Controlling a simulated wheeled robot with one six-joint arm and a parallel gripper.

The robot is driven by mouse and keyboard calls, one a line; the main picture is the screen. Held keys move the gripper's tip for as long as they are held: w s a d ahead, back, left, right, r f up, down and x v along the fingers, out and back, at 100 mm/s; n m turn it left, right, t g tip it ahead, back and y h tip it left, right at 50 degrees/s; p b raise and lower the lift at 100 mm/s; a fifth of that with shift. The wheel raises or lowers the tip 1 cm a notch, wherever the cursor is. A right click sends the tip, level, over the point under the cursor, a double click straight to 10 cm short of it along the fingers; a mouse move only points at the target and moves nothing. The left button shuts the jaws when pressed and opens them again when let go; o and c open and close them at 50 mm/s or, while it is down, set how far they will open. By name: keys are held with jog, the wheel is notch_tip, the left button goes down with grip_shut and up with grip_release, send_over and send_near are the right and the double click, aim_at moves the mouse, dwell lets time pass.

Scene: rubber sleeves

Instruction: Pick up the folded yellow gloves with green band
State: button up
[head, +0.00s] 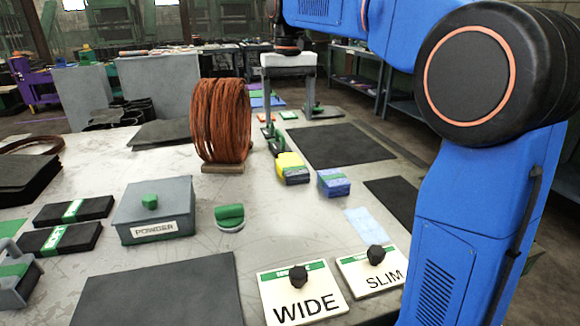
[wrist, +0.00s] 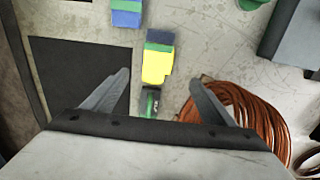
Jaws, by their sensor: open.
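The folded yellow gloves (head: 289,162) lie on the grey table, with a dark blue-grey end and a green band near it. In the wrist view the yellow gloves (wrist: 156,66) sit just ahead of the fingers, near the line midway between them. My gripper (head: 290,116) is open and empty, above the table and beyond the gloves in the head view. In the wrist view my gripper (wrist: 160,80) shows both fingers spread apart, with a black item with a green band (wrist: 149,102) visible between them.
Folded blue gloves (head: 334,182) lie close to the right of the yellow ones. A tall copper-coloured coil (head: 220,120) stands to the left. A grey POWDER box (head: 153,210) and WIDE (head: 301,290) and SLIM (head: 374,270) plates are nearer. A flat dark mat (head: 340,145) lies behind right.

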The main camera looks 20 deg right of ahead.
send_over(291, 163)
jog(key=f, duration=1)
jog(key=shift+a, duration=0.25)
jog(key=shift+d+f, duration=0.15)
jog(key=shift+f, duration=1.2)
jog(key=shift+d+f, duration=0.15)
jog(key=shift+f, duration=1.15)
jog(key=c, duration=1.2)
